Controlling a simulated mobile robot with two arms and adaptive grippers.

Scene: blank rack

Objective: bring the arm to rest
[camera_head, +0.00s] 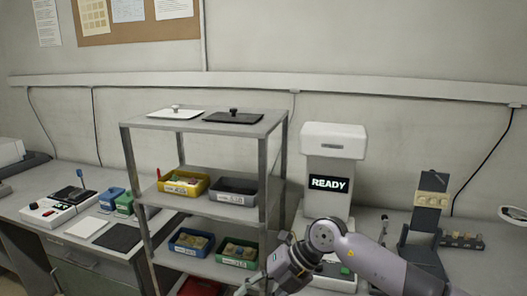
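My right arm comes in from the lower right, bent at a grey and lilac joint. Its dark wrist points down and left, and my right gripper (251,286) is at the bottom edge in front of the shelf rack (202,211). The gripper is small and partly cut off by the frame, so I cannot tell whether it is open or shut. My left gripper is not in view.
The rack holds a yellow bin (183,193), a dark grey bin (234,200), a blue bin (191,251) and a green bin (238,262). A white machine with a READY screen (328,183) stands right of it. Benches with other items flank the rack.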

